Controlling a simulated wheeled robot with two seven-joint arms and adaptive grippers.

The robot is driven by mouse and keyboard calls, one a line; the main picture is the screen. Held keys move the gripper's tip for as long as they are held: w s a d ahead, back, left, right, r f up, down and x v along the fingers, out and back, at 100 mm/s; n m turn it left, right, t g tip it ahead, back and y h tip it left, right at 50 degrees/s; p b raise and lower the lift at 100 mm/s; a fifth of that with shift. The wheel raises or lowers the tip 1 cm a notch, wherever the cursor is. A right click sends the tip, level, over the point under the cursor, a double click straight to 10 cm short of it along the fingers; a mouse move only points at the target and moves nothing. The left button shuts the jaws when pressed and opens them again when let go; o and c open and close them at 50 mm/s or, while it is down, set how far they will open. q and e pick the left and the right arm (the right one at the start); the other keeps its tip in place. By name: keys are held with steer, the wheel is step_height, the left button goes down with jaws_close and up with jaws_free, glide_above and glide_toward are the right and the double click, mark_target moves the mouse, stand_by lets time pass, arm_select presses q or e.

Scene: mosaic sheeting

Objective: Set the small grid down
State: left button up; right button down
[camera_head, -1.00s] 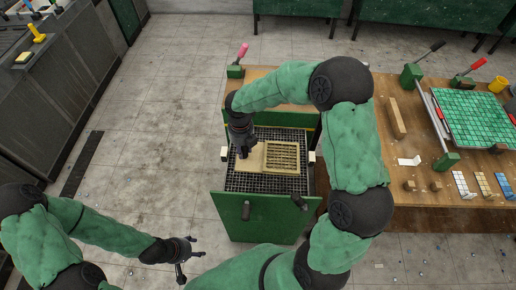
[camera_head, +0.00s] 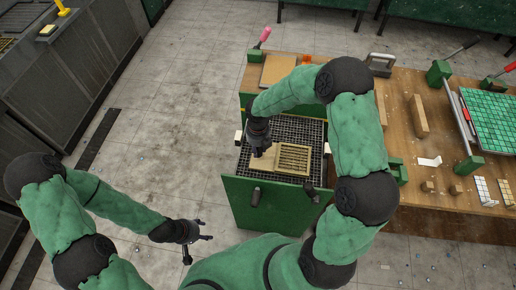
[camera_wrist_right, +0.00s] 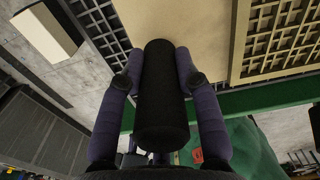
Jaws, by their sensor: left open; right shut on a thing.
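The small grid (camera_head: 294,159) is a tan panel with a slotted right half and a plain left half. It lies over the front part of a dark mesh (camera_head: 297,130) inside a green box; I cannot tell whether it touches the mesh. My right gripper (camera_head: 261,153) is above the panel's plain left end. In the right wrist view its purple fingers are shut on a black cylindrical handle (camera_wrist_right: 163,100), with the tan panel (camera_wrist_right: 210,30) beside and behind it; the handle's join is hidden. My left gripper (camera_head: 199,240) is open and empty over the floor at lower left.
The box's green front wall (camera_head: 280,208) carries two black handles. A wooden bench (camera_head: 450,205) on the right holds a green tiled sheet (camera_head: 490,118), a wooden bar (camera_head: 419,116) and small blocks. Floor left of the box is clear.

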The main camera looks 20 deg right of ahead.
steer(key=c, duration=0.9)
jaws_free()
steer(key=shift+r, duration=0.1)
step_height(320, 180, up, 12)
steer(key=p, duration=0.3)
